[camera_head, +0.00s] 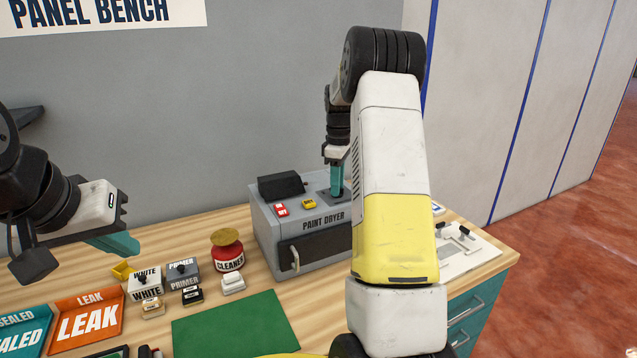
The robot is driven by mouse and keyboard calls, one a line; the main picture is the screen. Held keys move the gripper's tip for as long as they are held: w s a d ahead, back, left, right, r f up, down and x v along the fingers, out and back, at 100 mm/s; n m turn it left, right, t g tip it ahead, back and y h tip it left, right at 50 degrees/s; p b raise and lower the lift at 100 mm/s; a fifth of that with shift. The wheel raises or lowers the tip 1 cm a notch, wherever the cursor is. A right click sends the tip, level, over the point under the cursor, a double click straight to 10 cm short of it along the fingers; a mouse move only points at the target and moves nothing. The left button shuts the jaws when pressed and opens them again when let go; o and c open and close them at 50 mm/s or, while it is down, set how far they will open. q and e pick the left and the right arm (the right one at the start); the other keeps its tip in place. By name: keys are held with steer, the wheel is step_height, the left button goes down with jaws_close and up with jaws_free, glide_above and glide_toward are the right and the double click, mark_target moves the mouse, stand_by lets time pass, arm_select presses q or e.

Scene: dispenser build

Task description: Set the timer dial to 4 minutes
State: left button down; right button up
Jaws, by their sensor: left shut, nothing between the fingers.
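A grey box labelled PAINT DRYER (268,238) stands on the bench, its dark front door with a pale handle shut. My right gripper (337,190) points down with its teal fingers at a dark square panel on the right of the dryer's top. The timer dial is not clearly visible; the fingers cover the middle of that panel. I cannot tell whether these fingers are open or around something. My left gripper (122,244) is shut and empty, above the left part of the bench, away from the dryer.
A red CLEANER container (229,262), WHITE box (145,284), PRIMER box (184,272), green mat (236,325) and orange LEAK tray (88,317) are on the bench. Red and yellow pieces lie on the dryer's top. A white switch panel (462,250) is at right, partly behind my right arm.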

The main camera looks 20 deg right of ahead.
jaws_close()
steer(key=m, duration=0.4)
steer(key=shift+m, duration=0.3)
steer(key=m, duration=0.4)
stand_by(0.6)
jaws_free()
